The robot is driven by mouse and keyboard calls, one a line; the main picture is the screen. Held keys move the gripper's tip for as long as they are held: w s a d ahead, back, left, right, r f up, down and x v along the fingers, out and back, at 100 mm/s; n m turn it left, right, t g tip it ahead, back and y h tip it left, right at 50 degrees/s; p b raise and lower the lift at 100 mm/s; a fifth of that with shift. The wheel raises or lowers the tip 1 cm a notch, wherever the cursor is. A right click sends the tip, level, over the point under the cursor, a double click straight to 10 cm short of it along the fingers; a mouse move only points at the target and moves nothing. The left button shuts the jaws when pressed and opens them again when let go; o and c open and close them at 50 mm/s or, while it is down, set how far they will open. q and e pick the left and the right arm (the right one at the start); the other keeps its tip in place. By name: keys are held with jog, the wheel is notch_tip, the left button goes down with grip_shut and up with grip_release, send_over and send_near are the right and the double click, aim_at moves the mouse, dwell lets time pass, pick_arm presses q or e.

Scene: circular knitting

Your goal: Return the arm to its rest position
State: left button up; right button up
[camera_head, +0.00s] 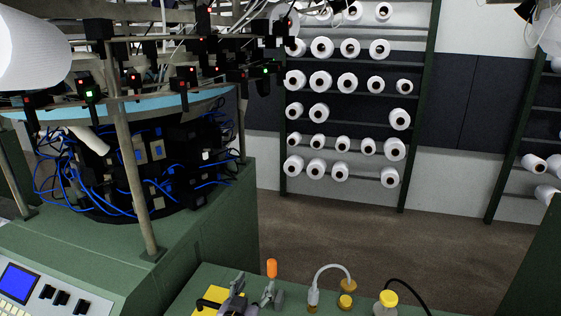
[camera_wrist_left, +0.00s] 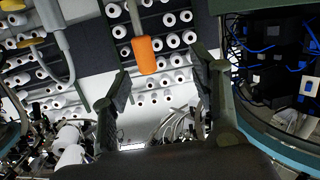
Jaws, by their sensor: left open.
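My left gripper (camera_head: 253,287) shows at the bottom edge of the head view, low over the green machine top. Its two dark fingers stand wide apart in the left wrist view (camera_wrist_left: 162,92), with nothing clasped between them. A tool with an orange end (camera_head: 271,268) is close to the gripper. In the wrist view the orange end (camera_wrist_left: 147,56) shows between and beyond the fingers, apart from both. Most of my left arm is outside the head view. My right gripper is in neither view.
The circular knitting machine (camera_head: 150,170) with blue wires stands at the left. A green ledge holds a yellow-capped bottle (camera_head: 386,302) and a curved-tube tool (camera_head: 330,275) to the right. Racks of white yarn cones (camera_head: 347,83) stand behind. The floor (camera_head: 380,240) between is clear.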

pick_arm(q)
jog(key=s+a+f+g+y, duration=0.2)
jog(key=s+a+f+g, duration=0.2)
jog(key=s+a+f, duration=0.45)
jog(key=s+a+n+g+y, duration=0.1)
jog(key=s+a+g, duration=0.3)
jog(key=s, duration=1)
jog(key=s+a+g+y, duration=0.1)
jog(key=s+a+g, duration=0.3)
jog(key=s, duration=1.1)
notch_tip(320, 180, down, 33)
jog(key=g+b, duration=0.1)
jog(key=b, duration=0.7)
jog(key=s+a+f+b, duration=0.1)
jog(key=s+f+b, duration=0.2)
jog(key=s+f, duration=0.6)
jog(key=s+a+f+g+b, duration=0.1)
jog(key=s+f+b, duration=0.2)
jog(key=s+f, duration=0.6)
notch_tip(320, 180, down, 6)
jog(key=shift+a+f, duration=0.1)
jog(key=shift+a, duration=0.1)
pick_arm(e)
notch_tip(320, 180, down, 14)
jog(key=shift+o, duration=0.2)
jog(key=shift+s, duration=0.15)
